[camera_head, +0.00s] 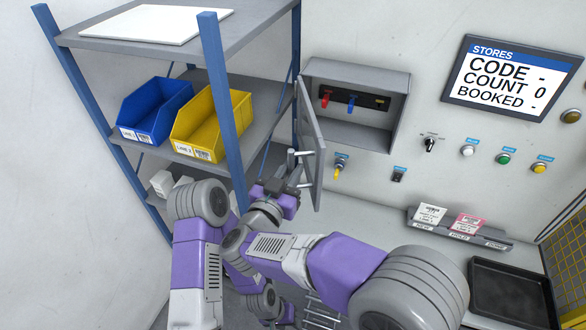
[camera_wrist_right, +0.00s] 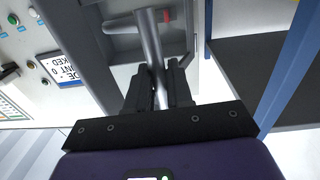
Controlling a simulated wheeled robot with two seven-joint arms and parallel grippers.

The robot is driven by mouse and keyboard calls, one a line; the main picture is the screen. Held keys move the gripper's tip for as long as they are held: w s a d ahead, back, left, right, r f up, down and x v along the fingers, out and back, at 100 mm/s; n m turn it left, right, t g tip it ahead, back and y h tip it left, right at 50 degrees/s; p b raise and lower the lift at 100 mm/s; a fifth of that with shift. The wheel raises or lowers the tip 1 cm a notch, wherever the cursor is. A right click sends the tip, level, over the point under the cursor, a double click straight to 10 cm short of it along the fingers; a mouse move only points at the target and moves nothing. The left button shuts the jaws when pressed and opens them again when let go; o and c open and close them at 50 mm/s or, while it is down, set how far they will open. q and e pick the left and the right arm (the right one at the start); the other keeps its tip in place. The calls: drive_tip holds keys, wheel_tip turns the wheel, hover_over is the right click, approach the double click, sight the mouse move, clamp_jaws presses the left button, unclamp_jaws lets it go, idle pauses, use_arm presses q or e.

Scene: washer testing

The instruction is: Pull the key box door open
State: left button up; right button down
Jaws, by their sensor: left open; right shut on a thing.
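The grey key box (camera_head: 398,88) is on the wall with its inside in plain view. A red key (camera_head: 326,98) and a blue key (camera_head: 351,104) hang in it. Its door (camera_head: 312,125) stands swung open on the left side, seen nearly edge-on. My right gripper (camera_head: 295,172) is at the door's handle. In the right wrist view, my right gripper (camera_wrist_right: 160,82) is shut on the grey bar handle (camera_wrist_right: 150,38), which runs between its fingers. My left gripper (camera_head: 288,310) is low in the head view, open, largely hidden by my arms.
Left of the door stands a blue-post shelf (camera_head: 222,90) with a blue bin (camera_head: 155,108) and a yellow bin (camera_head: 212,125). Switches and buttons (camera_head: 503,158) and a stores screen (camera_head: 510,78) are on the wall to the right. A black tray (camera_head: 510,292) lies at lower right.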

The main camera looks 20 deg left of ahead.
drive_tip(key=shift+w+a+r, duration=0.1)
drive_tip(key=shift+a+r, duration=0.1)
drive_tip(key=shift+r, duration=0.05)
drive_tip(key=c, duration=1.3)
unclamp_jaws()
drive_tip(key=shift+o, duration=0.8)
drive_tip(key=shift+w+f, duration=0.2)
drive_tip(key=shift+w, duration=0.1)
drive_tip(key=shift+s, duration=0.2)
drive_tip(key=shift+r, duration=0.3)
wheel_tip(320, 180, up, 10)
drive_tip(key=shift+w+f+p, duration=0.1)
drive_tip(key=shift+f+p, duration=0.15)
drive_tip(key=shift+p, duration=0.05)
